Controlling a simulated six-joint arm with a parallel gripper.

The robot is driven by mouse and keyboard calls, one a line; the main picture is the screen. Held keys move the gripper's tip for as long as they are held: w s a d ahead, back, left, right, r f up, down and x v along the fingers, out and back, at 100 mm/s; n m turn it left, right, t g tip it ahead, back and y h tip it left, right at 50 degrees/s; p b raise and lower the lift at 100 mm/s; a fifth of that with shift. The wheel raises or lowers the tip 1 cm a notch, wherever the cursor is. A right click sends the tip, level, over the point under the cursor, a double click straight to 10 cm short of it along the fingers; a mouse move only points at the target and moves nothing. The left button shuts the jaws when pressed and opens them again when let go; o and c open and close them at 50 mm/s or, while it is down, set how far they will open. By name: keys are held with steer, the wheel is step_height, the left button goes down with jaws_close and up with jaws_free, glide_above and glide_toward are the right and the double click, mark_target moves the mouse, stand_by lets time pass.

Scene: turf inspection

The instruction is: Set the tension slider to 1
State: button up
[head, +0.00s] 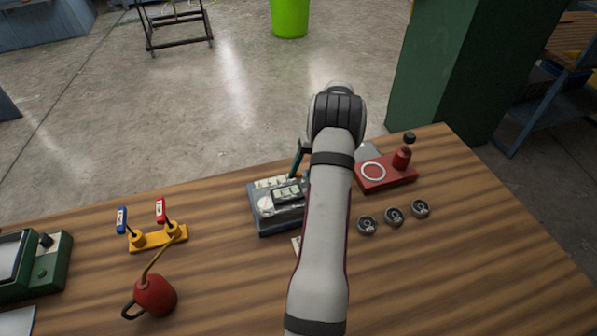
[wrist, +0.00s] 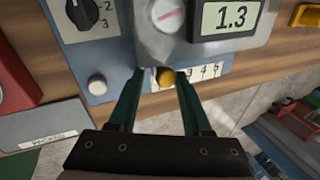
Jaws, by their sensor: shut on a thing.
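The blue-grey tension device (head: 262,222) sits on the wooden table, partly hidden by my arm in the head view. Below the display is a small yellow slider knob (wrist: 166,77) on a numbered strip (wrist: 205,74). Some numbers show to the right of the knob; the part to its left is hidden by a finger. My gripper (wrist: 163,80) has its two dark green fingers shut on the yellow knob, one on each side.
A black dial (wrist: 84,14) and a white button (wrist: 97,85) are on the same panel. A red base with a stamp-like handle (head: 385,174) and several small metal rings (head: 394,215) lie to the right. A yellow stand (head: 157,238) and red oil can (head: 155,296) stand left.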

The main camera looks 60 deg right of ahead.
steer(key=o, duration=0.3)
steer(key=v, duration=1.5)
steer(key=shift+r, duration=0.45)
